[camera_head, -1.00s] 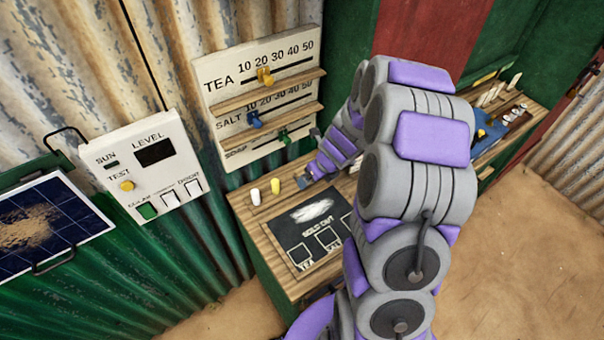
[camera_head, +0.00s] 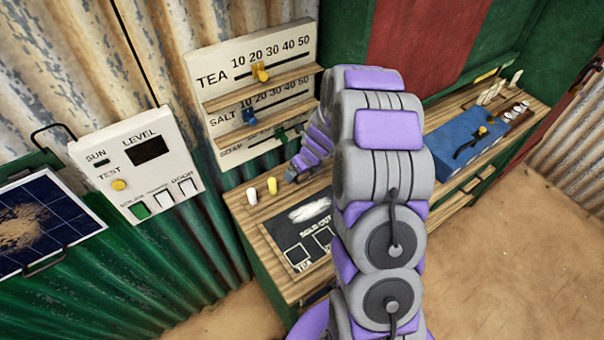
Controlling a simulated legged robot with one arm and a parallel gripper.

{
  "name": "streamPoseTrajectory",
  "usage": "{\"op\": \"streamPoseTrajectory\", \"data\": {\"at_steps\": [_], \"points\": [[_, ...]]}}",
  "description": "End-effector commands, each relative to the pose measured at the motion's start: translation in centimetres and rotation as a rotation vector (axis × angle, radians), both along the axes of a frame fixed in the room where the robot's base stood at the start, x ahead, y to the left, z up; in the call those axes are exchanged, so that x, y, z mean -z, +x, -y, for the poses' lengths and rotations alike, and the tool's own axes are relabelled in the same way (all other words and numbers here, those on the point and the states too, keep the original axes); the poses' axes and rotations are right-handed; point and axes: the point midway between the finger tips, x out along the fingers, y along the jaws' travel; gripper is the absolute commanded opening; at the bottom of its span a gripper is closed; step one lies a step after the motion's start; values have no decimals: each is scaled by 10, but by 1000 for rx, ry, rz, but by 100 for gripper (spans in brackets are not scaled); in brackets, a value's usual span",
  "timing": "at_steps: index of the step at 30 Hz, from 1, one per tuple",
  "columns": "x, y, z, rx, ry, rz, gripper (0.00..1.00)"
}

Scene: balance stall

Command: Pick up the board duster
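I cannot make out the board duster for certain. A small greyish piece shows at the tip of my gripper (camera_head: 292,174), and I cannot tell if it is a finger or part of the duster. My gripper is low over the back of the wooden counter (camera_head: 240,213), just right of a yellow stub (camera_head: 272,185) and a white stub (camera_head: 252,196). Its fingers are too small and too covered to read. The chalkboard (camera_head: 288,232) marked SOLD OUT, with a white smear, lies on the counter. My arm covers its right part.
A price board (camera_head: 205,65) with sliders and wooden ledges stands behind my gripper. A white switch panel (camera_head: 115,155) and solar panel (camera_head: 25,235) are at left. A blue box (camera_head: 465,130) stands on the right counter. Sandy floor (camera_head: 510,240) is clear at right.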

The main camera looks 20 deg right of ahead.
Motion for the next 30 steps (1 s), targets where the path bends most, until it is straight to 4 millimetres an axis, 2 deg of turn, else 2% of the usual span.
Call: {"op": "streamPoseTrajectory", "data": {"at_steps": [3,20,30], "points": [[-1,0,-1,0,-1,0,99],[-1,0,0,-1,-2,-1,45],[-4,0,0,0,-2,0,44]]}}
